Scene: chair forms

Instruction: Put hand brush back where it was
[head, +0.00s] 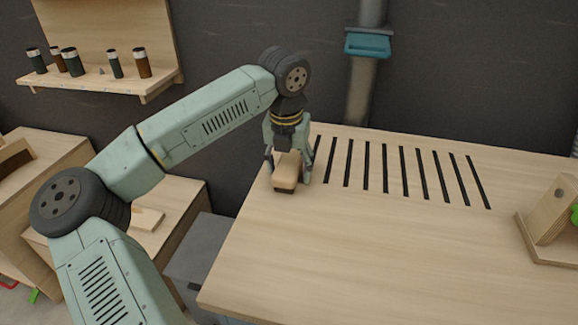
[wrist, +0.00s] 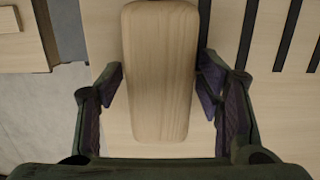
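The hand brush (head: 287,171) has a pale wooden body and a dark underside. It is at the far left part of the wooden workbench (head: 350,255), near the back edge, and appears to rest on the top. In the wrist view the brush's wooden back (wrist: 160,75) runs lengthwise between the fingers. My gripper (head: 289,180) points down over the brush with one finger on each side. In the wrist view my gripper (wrist: 160,88) is open, its pads close beside the brush with narrow gaps. The bristles are mostly hidden.
Several dark slots (head: 405,175) run along the back of the bench. A wooden stand (head: 550,225) is at the right edge. A pipe with a teal fitting (head: 368,45) rises behind. A wall shelf (head: 100,80) holds several jars at left. The bench's middle and front are clear.

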